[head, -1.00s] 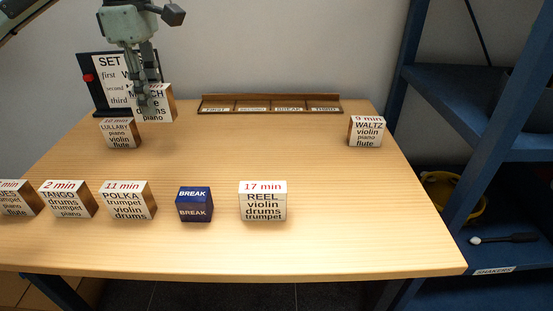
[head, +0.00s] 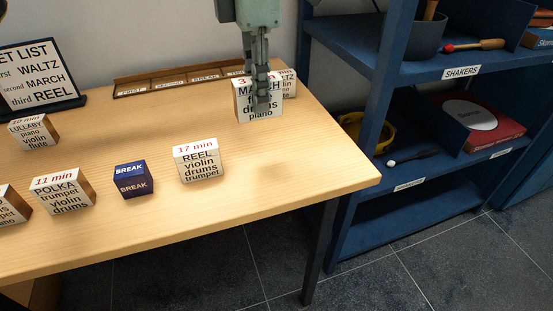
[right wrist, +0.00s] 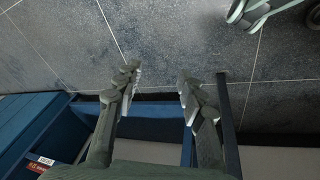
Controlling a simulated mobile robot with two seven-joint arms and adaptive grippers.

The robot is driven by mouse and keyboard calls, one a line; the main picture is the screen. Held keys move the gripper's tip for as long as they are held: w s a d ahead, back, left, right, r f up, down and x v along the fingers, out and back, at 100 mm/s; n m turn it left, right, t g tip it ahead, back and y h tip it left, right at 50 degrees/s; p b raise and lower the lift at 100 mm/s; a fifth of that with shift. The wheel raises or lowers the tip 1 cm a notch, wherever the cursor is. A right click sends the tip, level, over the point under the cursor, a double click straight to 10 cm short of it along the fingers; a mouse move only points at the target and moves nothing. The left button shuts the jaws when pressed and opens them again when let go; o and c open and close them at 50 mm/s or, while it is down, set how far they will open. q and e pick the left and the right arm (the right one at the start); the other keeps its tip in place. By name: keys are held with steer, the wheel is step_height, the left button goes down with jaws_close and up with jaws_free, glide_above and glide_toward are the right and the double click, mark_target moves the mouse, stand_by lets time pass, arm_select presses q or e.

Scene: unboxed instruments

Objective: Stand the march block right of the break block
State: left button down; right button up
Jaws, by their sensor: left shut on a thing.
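My left gripper (head: 261,103) is shut on the white march block (head: 243,103) and holds it upright near the right end of the table; its fingers hide part of the print. I cannot tell whether its base is clear of the table. The dark blue break block (head: 133,180) stands on the table, nearer the front and to the left. The reel block (head: 198,162) stands to the right of the break block, with a small gap. My right gripper (right wrist: 160,80) is open and empty in the right wrist view, with floor and blue shelving beyond it.
The waltz block (head: 290,84) is partly hidden behind the march block. A wooden rack (head: 160,86) with labelled places lies at the back. The polka block (head: 63,191) and lullaby block (head: 34,132) stand left. Blue shelves (head: 400,73) rise beyond the table's right edge.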

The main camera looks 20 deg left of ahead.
mark_target(259, 119)
arm_select(q)
step_height(259, 119, down, 6)
steer(key=shift+r, duration=0.2)
steer(key=shift+f, duration=2.1)
arm_select(e)
steer(key=shift+w+a+f, duration=0.2)
steer(key=shift+w+f, duration=0.05)
steer(key=shift+f, duration=0.1)
steer(key=shift+f, duration=0.1)
arm_select(q)
steer(key=shift+f, duration=0.1)
